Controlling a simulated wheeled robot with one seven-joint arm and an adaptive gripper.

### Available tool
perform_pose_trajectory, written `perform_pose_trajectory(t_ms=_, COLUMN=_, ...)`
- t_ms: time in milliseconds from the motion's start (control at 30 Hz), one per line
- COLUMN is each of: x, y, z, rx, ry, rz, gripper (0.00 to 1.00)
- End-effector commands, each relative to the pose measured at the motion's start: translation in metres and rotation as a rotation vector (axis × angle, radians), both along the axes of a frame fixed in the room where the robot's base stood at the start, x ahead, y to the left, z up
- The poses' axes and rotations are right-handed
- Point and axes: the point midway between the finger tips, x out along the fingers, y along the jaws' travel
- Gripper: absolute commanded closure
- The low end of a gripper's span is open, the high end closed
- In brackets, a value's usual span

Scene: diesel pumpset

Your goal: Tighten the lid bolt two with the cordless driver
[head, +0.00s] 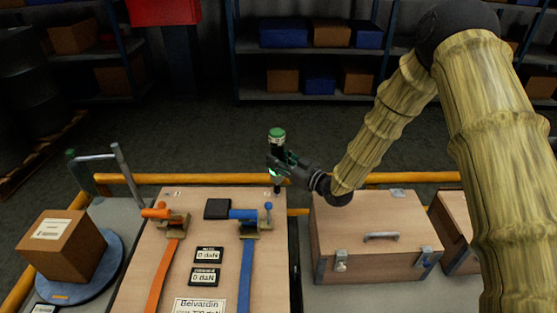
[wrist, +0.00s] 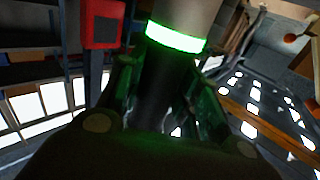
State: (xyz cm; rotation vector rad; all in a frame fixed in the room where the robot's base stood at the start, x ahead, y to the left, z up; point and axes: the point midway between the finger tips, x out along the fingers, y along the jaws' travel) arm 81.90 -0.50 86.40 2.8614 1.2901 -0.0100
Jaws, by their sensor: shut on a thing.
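The cordless driver (head: 277,146) is an upright dark cylinder with a green top in the head view. My gripper (head: 281,168) is shut on it and holds it near the far right corner of a wooden panel (head: 222,270). In the wrist view the driver (wrist: 172,85) stands between my fingers, with a glowing green ring and a pale end. The driver's lower tip is close to the panel's far edge; I cannot tell whether it touches anything. Lid bolt two cannot be made out; small marks (head: 178,193) on the panel's far edge are too small to identify.
An orange strap ratchet (head: 160,213) and a blue one (head: 245,216) sit on the panel near a black block (head: 217,208). A wooden case (head: 370,240) stands right of it, a carton (head: 62,247) left. A yellow rail (head: 230,179) runs behind.

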Motion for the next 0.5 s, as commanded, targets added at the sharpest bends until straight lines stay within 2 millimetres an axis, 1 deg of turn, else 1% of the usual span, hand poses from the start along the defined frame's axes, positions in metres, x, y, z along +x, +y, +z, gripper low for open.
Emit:
perform_pose_trajectory(t_ms=233, x=0.0004, y=0.0002, z=0.0009, rx=0.001, ry=-0.002, rz=0.0, gripper=1.0)
perform_pose_trajectory(t_ms=500, x=0.0004, y=0.0001, z=-0.0041, rx=0.001, ry=-0.001, rz=0.0, gripper=1.0)
